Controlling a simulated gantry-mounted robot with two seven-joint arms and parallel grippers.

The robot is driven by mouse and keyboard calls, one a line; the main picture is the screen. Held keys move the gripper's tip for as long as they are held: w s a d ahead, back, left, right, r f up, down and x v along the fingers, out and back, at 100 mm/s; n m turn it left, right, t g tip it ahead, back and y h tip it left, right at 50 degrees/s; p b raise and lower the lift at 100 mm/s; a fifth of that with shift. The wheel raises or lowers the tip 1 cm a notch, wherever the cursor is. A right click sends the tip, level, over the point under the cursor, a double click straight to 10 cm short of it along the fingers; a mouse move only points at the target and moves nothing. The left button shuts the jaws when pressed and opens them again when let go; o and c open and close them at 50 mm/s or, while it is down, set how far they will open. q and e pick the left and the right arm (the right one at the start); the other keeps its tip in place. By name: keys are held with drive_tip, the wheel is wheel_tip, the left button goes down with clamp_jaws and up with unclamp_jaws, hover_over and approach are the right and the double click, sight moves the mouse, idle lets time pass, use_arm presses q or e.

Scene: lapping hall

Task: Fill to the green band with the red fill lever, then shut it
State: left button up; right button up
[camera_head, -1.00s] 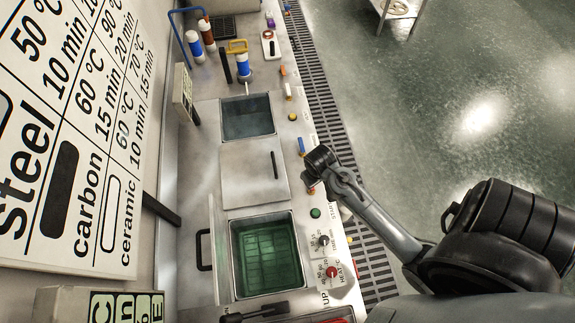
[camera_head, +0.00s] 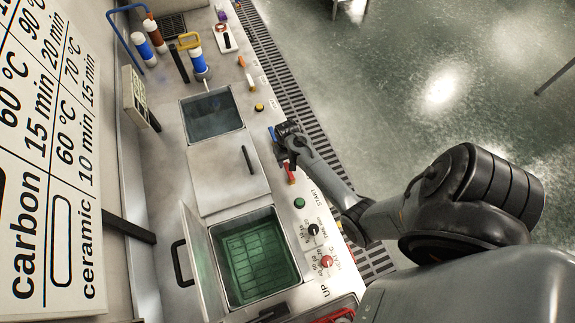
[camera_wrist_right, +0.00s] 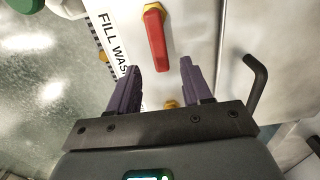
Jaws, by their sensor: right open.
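The red fill lever (camera_head: 290,174) is on the front strip of the bench, just below my right gripper (camera_head: 283,152) in the head view. In the right wrist view the red lever (camera_wrist_right: 157,42) lies ahead of my right gripper (camera_wrist_right: 163,82), between the lines of its two purple fingers. The fingers are apart, empty and not touching the lever. A white label reading "FILL WAS…" (camera_wrist_right: 116,45) runs beside it. A tank (camera_head: 212,113) with bluish-grey contents sits above a closed metal lid (camera_head: 226,170). I cannot make out a green band. My left gripper is not in view.
An open tank (camera_head: 255,258) with a green interior sits lower down, its lid raised at the left. A blue lever (camera_head: 272,132), a green button (camera_head: 299,203) and a red knob (camera_head: 326,262) line the front strip. A bent black handle (camera_wrist_right: 257,82) shows beside the wrist.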

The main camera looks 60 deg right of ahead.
sight(287, 168)
drive_tip(key=shift+f, duration=2.1)
drive_tip(key=shift+c, duration=0.5)
clamp_jaws()
